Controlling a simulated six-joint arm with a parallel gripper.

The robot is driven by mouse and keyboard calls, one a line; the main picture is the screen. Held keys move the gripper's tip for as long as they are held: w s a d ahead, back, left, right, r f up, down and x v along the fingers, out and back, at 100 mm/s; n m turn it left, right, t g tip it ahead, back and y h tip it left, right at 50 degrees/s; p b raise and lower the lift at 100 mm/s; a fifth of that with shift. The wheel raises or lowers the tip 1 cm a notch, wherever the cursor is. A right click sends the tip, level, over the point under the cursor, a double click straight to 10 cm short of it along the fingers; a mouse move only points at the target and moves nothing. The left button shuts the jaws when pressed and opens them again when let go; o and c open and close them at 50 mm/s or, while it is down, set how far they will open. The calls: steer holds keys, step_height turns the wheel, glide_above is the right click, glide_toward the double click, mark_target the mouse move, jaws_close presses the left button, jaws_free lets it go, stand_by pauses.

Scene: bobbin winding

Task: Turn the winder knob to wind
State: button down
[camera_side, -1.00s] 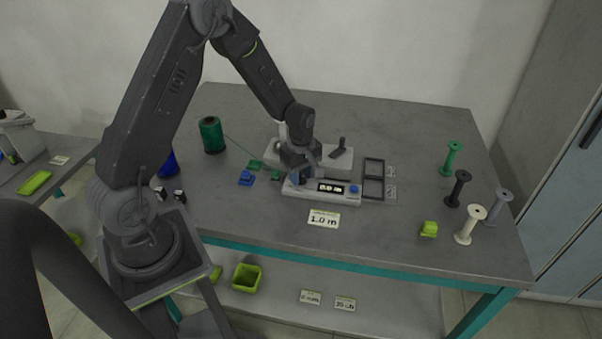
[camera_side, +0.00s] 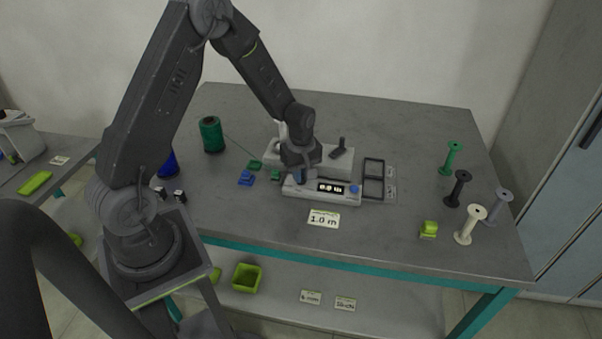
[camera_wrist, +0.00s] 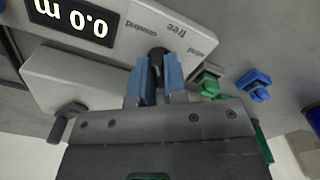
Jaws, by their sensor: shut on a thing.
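The winder has a light grey control panel (camera_side: 372,197) with a lit display (camera_side: 331,187). In the wrist view the display (camera_wrist: 75,18) appears upside down and reads 0.0 m. The dark winder knob (camera_wrist: 156,55) sits on the panel near the printed words unwind, free and wind. My gripper (camera_wrist: 157,70) has its blue fingers shut on the knob, one on each side. Which word the knob points to is hard to tell. In the side view my gripper (camera_side: 303,173) is over the panel's left end and my wrist hides the knob.
A green thread spool (camera_side: 210,134) stands behind left. Green and blue clips (camera_side: 246,178) lie left of the winder. A card (camera_side: 323,218) reading 1.0 m lies in front. Several bobbins (camera_side: 458,188) stand at the right. A dark crank handle (camera_side: 338,148) rises behind the panel.

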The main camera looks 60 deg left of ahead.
steer(key=m, duration=1.2)
steer(key=shift+m, duration=2.2)
steer(key=c, duration=1.2)
jaws_free()
steer(key=shift+o, duration=0.2)
steer(key=shift+r, duration=0.1)
step_height(320, 180, up, 14)
